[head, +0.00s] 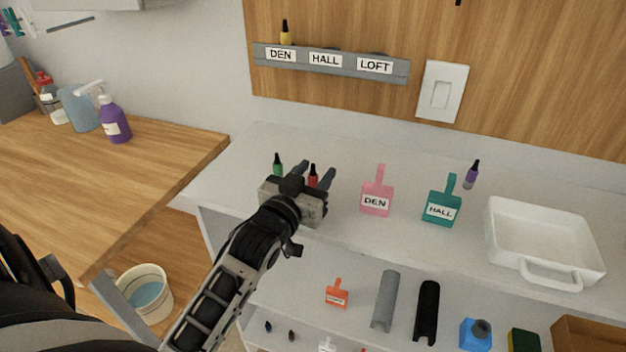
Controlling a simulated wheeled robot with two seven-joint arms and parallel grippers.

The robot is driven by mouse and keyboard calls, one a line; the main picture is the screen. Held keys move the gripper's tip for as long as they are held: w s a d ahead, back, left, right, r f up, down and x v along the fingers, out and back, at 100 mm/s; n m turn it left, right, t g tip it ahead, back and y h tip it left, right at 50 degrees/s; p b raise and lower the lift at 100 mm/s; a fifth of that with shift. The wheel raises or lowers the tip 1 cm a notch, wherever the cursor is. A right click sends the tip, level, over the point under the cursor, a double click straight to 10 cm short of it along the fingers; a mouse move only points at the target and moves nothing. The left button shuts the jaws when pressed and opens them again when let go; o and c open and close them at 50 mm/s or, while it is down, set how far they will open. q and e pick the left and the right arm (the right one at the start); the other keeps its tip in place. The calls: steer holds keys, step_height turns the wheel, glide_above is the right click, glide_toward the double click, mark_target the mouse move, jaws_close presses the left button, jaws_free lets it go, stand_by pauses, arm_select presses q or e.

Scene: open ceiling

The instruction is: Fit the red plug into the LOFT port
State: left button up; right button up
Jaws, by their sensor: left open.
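The red plug (312,182), with a black top, stands upright on the white shelf top. My left gripper (315,173) is open, with its fingers reaching towards the back on either side of the red plug as seen from here. The gripper body hides the plug's lower part, and I cannot tell whether the fingers touch it. The LOFT port's label (374,65) is at the right end of the grey port strip (403,78) on the wooden wall panel. The opening above that label is hard to make out. My right gripper is not in view.
A green plug (277,168) stands just left of the gripper. A pink DEN tag (377,186), a teal HALL tag (442,193), a purple plug (470,180) and a white dish (546,271) are to the right. A yellow plug (286,40) sits above the DEN label.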

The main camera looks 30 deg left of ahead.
arm_select(q)
jaws_close()
